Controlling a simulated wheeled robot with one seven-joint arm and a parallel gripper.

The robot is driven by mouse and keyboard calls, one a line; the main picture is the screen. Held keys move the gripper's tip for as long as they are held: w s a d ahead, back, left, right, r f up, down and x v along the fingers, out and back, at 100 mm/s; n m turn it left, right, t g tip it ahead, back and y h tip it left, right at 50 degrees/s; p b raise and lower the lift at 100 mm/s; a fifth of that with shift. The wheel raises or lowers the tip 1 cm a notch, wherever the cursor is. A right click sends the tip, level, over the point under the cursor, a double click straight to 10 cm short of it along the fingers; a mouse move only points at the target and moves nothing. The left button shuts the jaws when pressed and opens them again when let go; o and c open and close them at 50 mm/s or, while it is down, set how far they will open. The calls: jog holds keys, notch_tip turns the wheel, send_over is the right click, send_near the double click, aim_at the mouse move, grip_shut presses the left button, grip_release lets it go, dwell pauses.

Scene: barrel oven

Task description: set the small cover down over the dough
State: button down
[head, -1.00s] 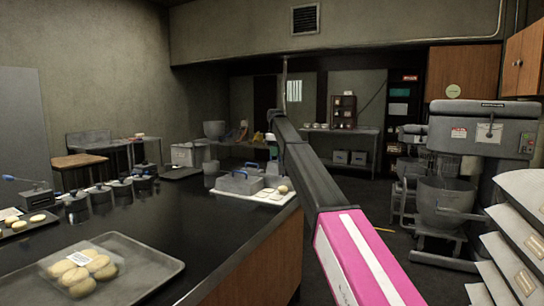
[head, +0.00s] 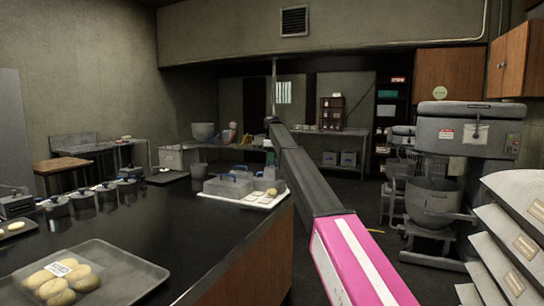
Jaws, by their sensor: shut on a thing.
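My gripper (head: 270,160) hangs from the far end of my arm, small and far off over the counter's far right corner. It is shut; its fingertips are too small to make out. A pale, see-through small cover (head: 266,183) shows just under it, low over a white tray (head: 224,197). Pale dough rounds (head: 271,192) lie on the right part of this tray. I cannot tell whether the cover touches the tray. A larger grey cover with a blue handle (head: 228,187) stands on the tray to the left.
A grey tray (head: 140,275) with bagged buns (head: 58,282) lies on the near dark counter (head: 165,226). Several lidded pots (head: 105,193) line its left edge. A mixer (head: 450,150) and stacked sacks (head: 515,230) stand at right. Floor shows between counter and mixer.

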aim_at(272, 175)
jog(key=shift+f, duration=4.5)
jog(key=shift+f, duration=0.45)
jog(key=c, duration=1.1)
grip_release()
